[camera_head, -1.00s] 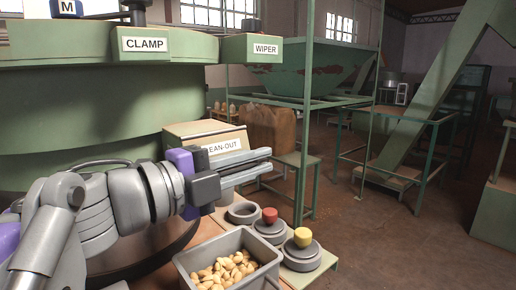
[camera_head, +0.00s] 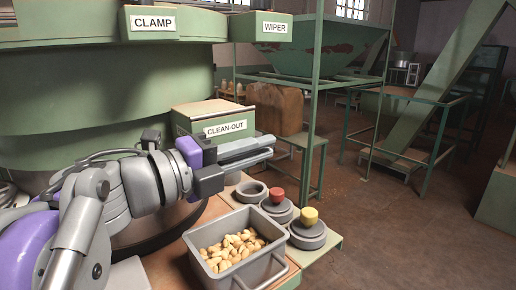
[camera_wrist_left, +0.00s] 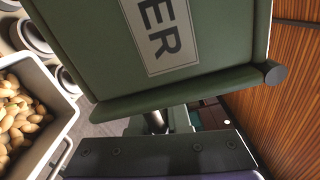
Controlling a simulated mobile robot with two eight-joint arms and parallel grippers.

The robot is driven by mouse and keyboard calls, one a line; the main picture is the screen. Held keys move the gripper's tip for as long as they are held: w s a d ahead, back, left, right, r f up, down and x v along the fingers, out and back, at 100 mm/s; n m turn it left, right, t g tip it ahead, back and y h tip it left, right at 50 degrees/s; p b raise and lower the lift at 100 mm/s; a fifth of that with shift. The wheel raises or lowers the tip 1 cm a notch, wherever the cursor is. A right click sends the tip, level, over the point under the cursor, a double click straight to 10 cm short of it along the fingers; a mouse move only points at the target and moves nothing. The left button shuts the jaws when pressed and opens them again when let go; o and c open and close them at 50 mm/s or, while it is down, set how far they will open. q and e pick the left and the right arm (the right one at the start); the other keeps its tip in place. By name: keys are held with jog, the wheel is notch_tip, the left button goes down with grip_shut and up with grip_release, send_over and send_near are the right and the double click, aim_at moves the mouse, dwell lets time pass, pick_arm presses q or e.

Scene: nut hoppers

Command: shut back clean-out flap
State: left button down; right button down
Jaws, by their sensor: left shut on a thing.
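A green box with a tan top and a white CLEAN-OUT label (camera_head: 226,128) stands by the round green drum in the head view. The head view does not show clearly how its flap stands. My left gripper (camera_head: 268,146) lies across the front of this box, just below the label, with its fingers pointing right. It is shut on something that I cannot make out. In the left wrist view a green panel (camera_wrist_left: 105,45) with the letters ER fills the upper middle and hides the fingertips. My right gripper is not in view.
A grey bin (camera_head: 203,268) of nuts stands in front of my left arm. Beside it are a red knob (camera_head: 277,195) and a yellow knob (camera_head: 310,216) on round grey bases. A WIPER box (camera_head: 261,28) hangs above. The floor to the right is open.

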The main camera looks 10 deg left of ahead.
pick_arm(q)
jog(key=shift+r, duration=0.15)
jog(key=c, duration=0.9)
grip_release()
jog(key=shift+b+v, duration=0.65)
jog(key=shift+v, duration=4.75)
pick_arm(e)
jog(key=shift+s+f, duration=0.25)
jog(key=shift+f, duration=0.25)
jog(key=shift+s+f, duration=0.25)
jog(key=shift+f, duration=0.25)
pick_arm(q)
jog(key=shift+w+a, duration=0.1)
